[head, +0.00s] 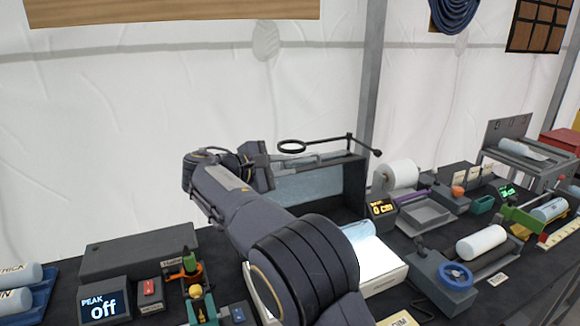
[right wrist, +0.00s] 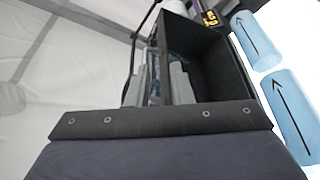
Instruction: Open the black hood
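The black hood (head: 354,186) is a dark box standing at the back of the table, with a grey-blue surface showing inside its frame. In the right wrist view its dark walls (right wrist: 203,42) surround a hollow that faces me. My left gripper is not in view.
A white lit pad (head: 385,262) with bluish arrow-marked tubes (right wrist: 297,112) lies beside the hood. A display box (head: 380,209) and white roll (head: 398,174) stand to its right. Left are a "PEAK off" display (head: 104,303) and a long dark box (head: 140,255). The table is crowded.

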